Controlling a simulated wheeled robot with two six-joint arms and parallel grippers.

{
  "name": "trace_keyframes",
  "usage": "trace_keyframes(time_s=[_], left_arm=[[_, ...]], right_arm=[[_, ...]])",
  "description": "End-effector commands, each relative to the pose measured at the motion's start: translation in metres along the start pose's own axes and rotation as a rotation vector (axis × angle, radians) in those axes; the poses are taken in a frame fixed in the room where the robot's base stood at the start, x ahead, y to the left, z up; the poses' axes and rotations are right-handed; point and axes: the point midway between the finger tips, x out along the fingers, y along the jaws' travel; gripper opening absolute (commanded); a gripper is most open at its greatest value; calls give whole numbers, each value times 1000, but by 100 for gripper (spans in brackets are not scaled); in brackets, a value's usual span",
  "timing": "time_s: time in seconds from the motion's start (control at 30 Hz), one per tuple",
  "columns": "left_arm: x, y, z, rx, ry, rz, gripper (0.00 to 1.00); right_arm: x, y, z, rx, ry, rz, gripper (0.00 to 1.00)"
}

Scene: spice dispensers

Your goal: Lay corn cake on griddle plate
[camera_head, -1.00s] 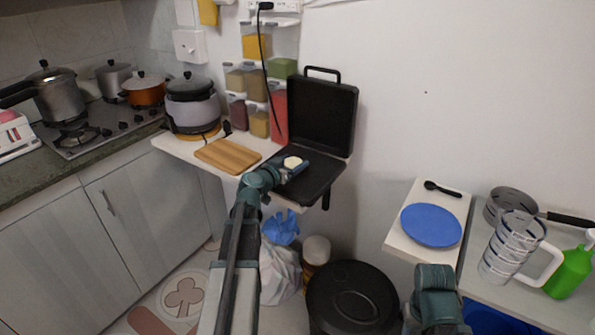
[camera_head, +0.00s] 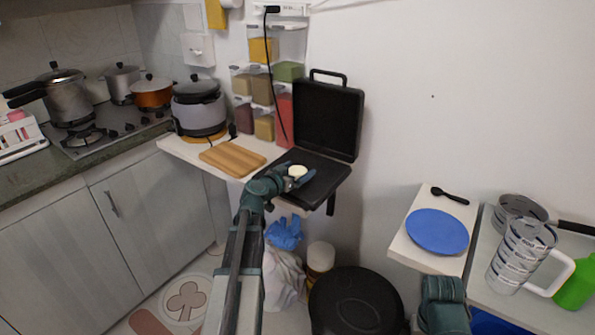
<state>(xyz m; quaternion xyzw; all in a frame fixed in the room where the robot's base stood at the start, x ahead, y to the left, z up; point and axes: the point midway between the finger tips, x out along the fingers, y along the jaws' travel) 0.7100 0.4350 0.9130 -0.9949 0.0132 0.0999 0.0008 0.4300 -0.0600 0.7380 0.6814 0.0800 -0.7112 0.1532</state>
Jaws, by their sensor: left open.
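The corn cake (camera_head: 297,171) is a small pale round piece at the lower plate of the open black griddle. The griddle plate (camera_head: 325,178) lies flat on the white shelf, and its lid (camera_head: 327,120) stands upright behind it. My left gripper (camera_head: 298,180) is open over the griddle's left part, right beside the cake. The cake shows between or just behind the fingers; I cannot tell whether it touches them or rests fully on the plate. My right arm shows at the bottom right, but its fingertips are out of sight.
A wooden board (camera_head: 232,158) lies left of the griddle, with a rice cooker (camera_head: 199,108) beyond it. Spice dispensers (camera_head: 262,88) hang on the wall behind. A blue plate (camera_head: 437,231) and black spoon (camera_head: 450,195) lie on the right shelf. A black bin (camera_head: 355,300) stands below.

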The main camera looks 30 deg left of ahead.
Motion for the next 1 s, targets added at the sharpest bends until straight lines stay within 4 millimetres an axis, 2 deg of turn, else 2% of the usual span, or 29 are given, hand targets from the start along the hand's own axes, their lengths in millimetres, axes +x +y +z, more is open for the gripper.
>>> trace_keyframes(time_s=[0.3, 0.5, 0.7, 1.0], left_arm=[[-63, 2, -2, -1, 0, -3, 100], [-98, 2, -2, 0, 0, -2, 100], [-117, 0, -1, -1, 0, -1, 100], [-120, 0, -1, 0, 0, 0, 100]], right_arm=[[-14, 1, 1, 0, 0, 0, 50], [-21, 2, 1, 0, 0, 0, 50], [-24, 2, 1, 0, 0, 0, 50], [-24, 2, 1, 0, 0, 0, 50]])
